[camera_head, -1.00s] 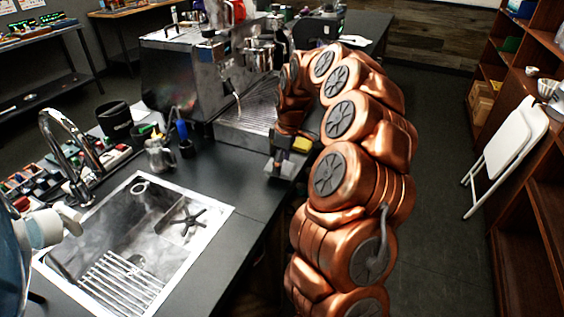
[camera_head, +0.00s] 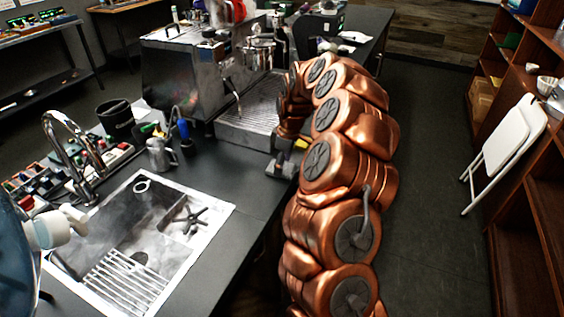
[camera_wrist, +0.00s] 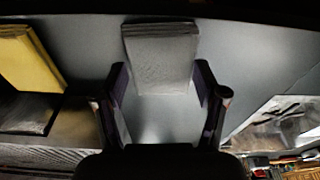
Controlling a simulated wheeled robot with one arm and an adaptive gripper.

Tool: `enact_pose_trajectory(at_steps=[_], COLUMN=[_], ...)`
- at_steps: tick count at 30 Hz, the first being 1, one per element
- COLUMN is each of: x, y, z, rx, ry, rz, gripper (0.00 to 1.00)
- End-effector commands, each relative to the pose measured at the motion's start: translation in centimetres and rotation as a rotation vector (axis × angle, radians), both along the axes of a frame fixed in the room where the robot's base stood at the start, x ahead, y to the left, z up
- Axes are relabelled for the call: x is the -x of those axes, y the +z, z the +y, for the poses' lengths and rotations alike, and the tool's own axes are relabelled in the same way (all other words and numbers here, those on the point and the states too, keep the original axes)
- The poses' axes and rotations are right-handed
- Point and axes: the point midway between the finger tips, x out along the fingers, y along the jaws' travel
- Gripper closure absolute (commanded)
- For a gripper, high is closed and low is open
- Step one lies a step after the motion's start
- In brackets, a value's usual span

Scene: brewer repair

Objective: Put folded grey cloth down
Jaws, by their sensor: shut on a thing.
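The folded grey cloth (camera_wrist: 160,52) is a flat, layered rectangle in the top middle of the wrist view. My gripper (camera_wrist: 160,70) has one finger on each side of its near end and is shut on it. The cloth lies over a smooth grey surface (camera_wrist: 235,75); I cannot tell whether it touches it. In the head view my gripper (camera_head: 282,168) is low over the right edge of the dark counter (camera_head: 225,180), in front of the coffee machine. The cloth is hard to make out there, and my arm hides part of that area.
A yellow folded thing (camera_wrist: 30,58) lies to the left in the wrist view. The coffee machine (camera_head: 185,85) stands behind my gripper. A sink (camera_head: 140,235) is set in the counter, with a metal jug (camera_head: 160,155) behind it. A white folding chair (camera_head: 505,150) leans at right.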

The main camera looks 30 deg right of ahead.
Motion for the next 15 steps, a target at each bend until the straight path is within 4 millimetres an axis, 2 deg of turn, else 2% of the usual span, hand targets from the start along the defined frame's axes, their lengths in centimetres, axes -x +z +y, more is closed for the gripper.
enact_pose_trajectory(at_steps=[6,7,14,15], x=[0.02,0.02,0.04,0.04], y=[-0.37,-0.37,-0.35,-0.35], z=[0.0,0.01,0.02,0.02], rx=[-0.001,0.0,-0.001,-0.001], ry=[0.0,0.0,0.0,0.0], rz=[0.001,0.001,0.002,0.002], gripper=[0.57,0.28,0.04,0.04])
